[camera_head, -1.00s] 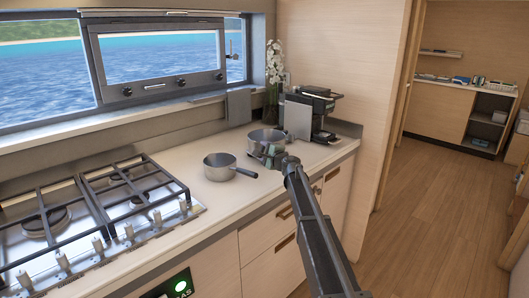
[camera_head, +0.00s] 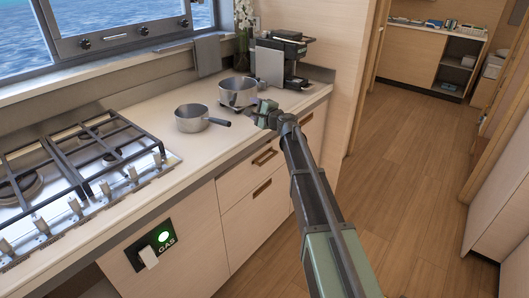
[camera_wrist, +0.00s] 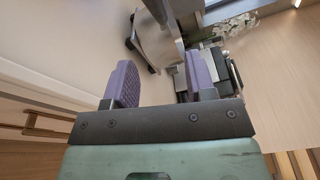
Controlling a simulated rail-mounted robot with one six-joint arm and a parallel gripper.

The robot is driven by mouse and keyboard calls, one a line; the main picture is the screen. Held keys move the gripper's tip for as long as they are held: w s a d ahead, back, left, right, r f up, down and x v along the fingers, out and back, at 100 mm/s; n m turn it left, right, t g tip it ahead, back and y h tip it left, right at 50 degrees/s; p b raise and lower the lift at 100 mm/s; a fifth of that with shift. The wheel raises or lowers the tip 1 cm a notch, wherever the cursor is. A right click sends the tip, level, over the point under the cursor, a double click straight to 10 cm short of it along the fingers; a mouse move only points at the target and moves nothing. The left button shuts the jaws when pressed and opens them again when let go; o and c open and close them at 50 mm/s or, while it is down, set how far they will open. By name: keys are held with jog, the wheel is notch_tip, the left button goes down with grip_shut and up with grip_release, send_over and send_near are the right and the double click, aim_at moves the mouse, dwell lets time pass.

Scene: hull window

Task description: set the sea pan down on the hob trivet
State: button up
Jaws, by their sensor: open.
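Two steel pans stand on the counter, and I cannot tell which is the sea pan. The nearer pan (camera_head: 191,118) has a dark handle pointing right and stands upright just right of the hob. The farther pan (camera_head: 238,91) stands by the coffee machine. My gripper (camera_head: 262,113) is open and empty at the counter's front edge, right of the nearer pan's handle and in front of the farther pan. In the wrist view, a steel pan (camera_wrist: 158,45) shows beyond the purple fingers of my gripper (camera_wrist: 161,78). The hob trivet (camera_head: 85,148) is a black grate over the burners, bare of pans.
A coffee machine (camera_head: 281,58) stands behind the farther pan. A grey towel (camera_head: 207,56) hangs at the window ledge. Hob knobs (camera_head: 104,188) line the front edge. A gas switch panel (camera_head: 153,245) is on the cabinet front. The wooden floor (camera_head: 400,160) at right is clear.

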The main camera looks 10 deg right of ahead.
jog(key=s+a+f+n+g, duration=0.3)
jog(key=s+f+n, duration=0.1)
jog(key=s, duration=0.5)
jog(key=s+a+f+n+g+h, duration=0.1)
jog(key=s+a+f+n+g, duration=0.25)
jog(key=s, duration=0.45)
jog(key=s+a+f+n+g, duration=0.2)
jog(key=s+f+n+g, duration=0.25)
jog(key=s, duration=0.45)
jog(key=s+d+f+n+g+h, duration=0.2)
jog(key=s+d+h, duration=0.1)
jog(key=s, duration=0.6)
jog(key=s+d+f+n+g+h, duration=0.1)
jog(key=s+d+f+g+h, duration=0.1)
jog(key=s, duration=0.6)
jog(key=shift+s+d+f+n+g+h, duration=0.4)
jog(key=shift+d+g+h, duration=0.1)
jog(key=shift+d+h, duration=0.35)
